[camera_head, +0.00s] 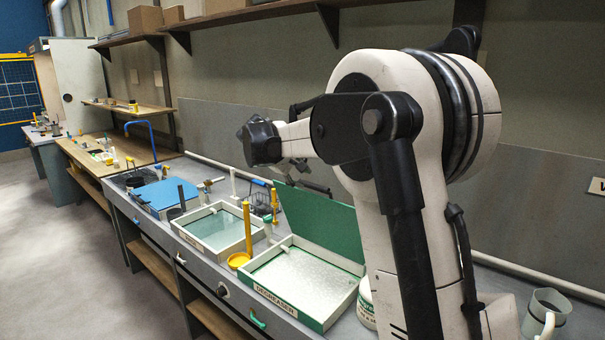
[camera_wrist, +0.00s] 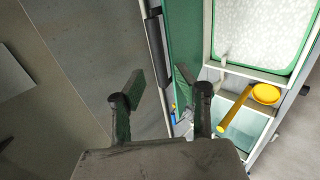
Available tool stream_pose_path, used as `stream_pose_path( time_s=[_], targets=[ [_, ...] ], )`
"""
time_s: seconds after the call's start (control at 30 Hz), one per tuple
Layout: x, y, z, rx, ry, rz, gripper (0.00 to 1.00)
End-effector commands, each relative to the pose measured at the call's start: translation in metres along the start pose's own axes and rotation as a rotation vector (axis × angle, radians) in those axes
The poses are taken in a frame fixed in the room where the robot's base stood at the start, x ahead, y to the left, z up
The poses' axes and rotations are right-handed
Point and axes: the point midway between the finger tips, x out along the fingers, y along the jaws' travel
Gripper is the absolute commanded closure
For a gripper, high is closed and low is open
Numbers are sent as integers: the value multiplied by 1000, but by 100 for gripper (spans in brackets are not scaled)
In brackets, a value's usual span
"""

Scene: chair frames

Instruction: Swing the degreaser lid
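The degreaser tank (camera_head: 325,318) is a white, labelled basin on the bench with a green rim and pale, speckled contents. Its green lid (camera_head: 315,220) stands raised at the back edge, tilted toward the wall. In the wrist view the lid (camera_wrist: 184,35) is a green strip left of the basin (camera_wrist: 262,72). My gripper (camera_wrist: 159,90) is open, with nothing visible between its fingers. Its right finger overlaps the lid's near end in the picture; I cannot tell whether they touch. In the head view my gripper is small and dark above the lid's left corner, partly hidden by the arm.
A second basin (camera_head: 190,236) with pale liquid sits left of the degreaser. A white tub (camera_head: 365,309) and a grey mug (camera_head: 548,310) are to the right. The wall and a long pipe (camera_head: 500,276) run close behind.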

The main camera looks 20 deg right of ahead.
Motion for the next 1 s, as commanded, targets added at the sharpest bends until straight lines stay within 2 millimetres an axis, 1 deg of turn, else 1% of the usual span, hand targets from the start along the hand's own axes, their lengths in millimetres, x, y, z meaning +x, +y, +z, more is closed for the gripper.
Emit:
stream_pose_path(
  time_s=[0.1, 0.27, 0.83, 0.87, 1.0],
  targets=[
    [5, 2, -3, -7, -7, 7, 68],
    [16, 1, -3, -7, -7, 7, 68],
    [87, 2, -2, -5, -7, 6, 68],
    [84, 2, -2, -6, -6, 6, 74],
    [83, 2, -2, -6, -6, 6, 92]
  ],
)
